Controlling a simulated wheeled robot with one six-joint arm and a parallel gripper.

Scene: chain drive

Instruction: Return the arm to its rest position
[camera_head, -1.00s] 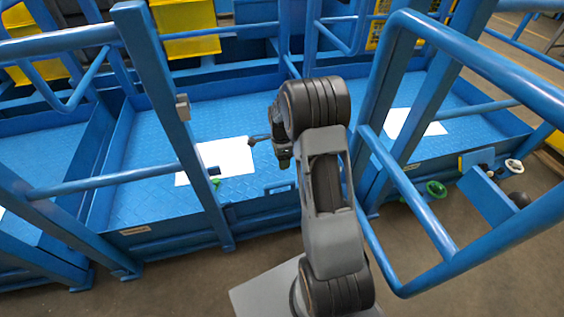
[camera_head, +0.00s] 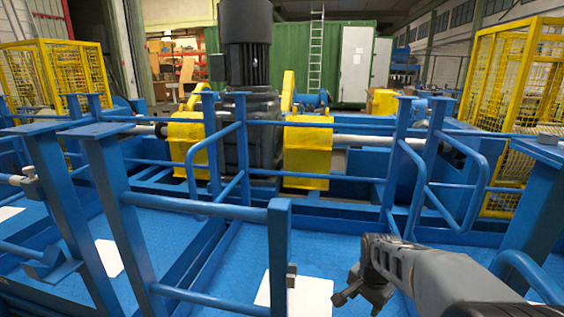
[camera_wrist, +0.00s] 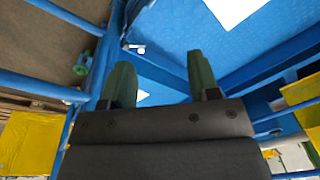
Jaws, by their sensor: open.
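My arm (camera_head: 435,275) reaches in from the lower right of the head view, its grey link and dark wrist over the blue platform. My gripper (camera_head: 360,297) hangs at its end, apart from the blue rails as far as I can tell. In the wrist view my gripper (camera_wrist: 158,65) shows two dark green fingers spread wide with nothing between them. Part of the arm is cut off by the right and bottom edges of the head view.
Blue railings (camera_head: 240,210) and posts stand close left of the arm, and a slanted blue rail (camera_head: 530,272) lies close at right. White sheets (camera_head: 311,297) lie on the blue floor (camera_head: 330,250). A dark motor (camera_head: 250,120) stands between yellow guards (camera_head: 308,158) behind.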

